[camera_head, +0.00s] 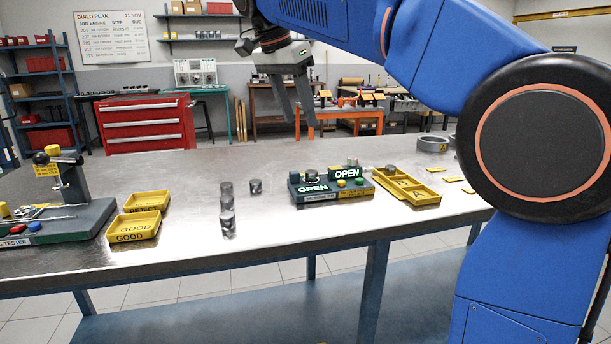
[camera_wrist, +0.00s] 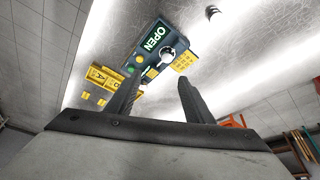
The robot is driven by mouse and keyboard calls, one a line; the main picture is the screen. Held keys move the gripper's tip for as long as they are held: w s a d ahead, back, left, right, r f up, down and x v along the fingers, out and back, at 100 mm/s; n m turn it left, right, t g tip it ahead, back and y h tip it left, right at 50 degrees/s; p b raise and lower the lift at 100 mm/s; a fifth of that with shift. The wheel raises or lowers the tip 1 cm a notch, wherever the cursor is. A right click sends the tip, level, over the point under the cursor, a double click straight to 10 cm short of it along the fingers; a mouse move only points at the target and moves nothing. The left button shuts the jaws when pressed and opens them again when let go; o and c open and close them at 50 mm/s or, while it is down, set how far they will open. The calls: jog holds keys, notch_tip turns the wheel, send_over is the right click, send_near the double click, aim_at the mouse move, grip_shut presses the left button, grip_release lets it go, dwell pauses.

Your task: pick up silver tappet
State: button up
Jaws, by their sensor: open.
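Several short silver cylinders, which look like tappets (camera_head: 256,186), stand in a small group on the bench left of the OPEN fixtures. One is at the front (camera_head: 228,226), with others behind it; reflections blur their outlines. A dark silver piece (camera_wrist: 212,11) shows at the top edge of the wrist view and may be one of them. My gripper (camera_head: 302,117) is open, fingers pointing down, above and behind the fixtures. In the wrist view its fingertips (camera_wrist: 160,86) are apart, with nothing held. A round pale piece (camera_wrist: 167,54) on the fixture shows beyond them.
Dark fixtures with OPEN signs (camera_head: 314,188) stand mid-bench, beside a yellow compartment tray (camera_head: 425,197). Yellow GOOD (camera_head: 133,237) and REJECT (camera_head: 147,210) trays and a tester (camera_head: 75,223) are at left. The front middle of the steel bench (camera_head: 290,225) is clear.

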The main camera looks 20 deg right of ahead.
jog(key=w+a+r, duration=0.1)
jog(key=a, duration=0.1)
send_over(311, 171)
jog(key=s+a, duration=0.1)
jog(key=a, duration=0.1)
jog(key=shift+m, duration=0.4)
notch_tip(311, 171, down, 11)
jog(key=shift+s+a+f, duration=0.1)
jog(key=shift+x, duration=2.6)
jog(key=shift+s+a, duration=0.1)
grip_shut()
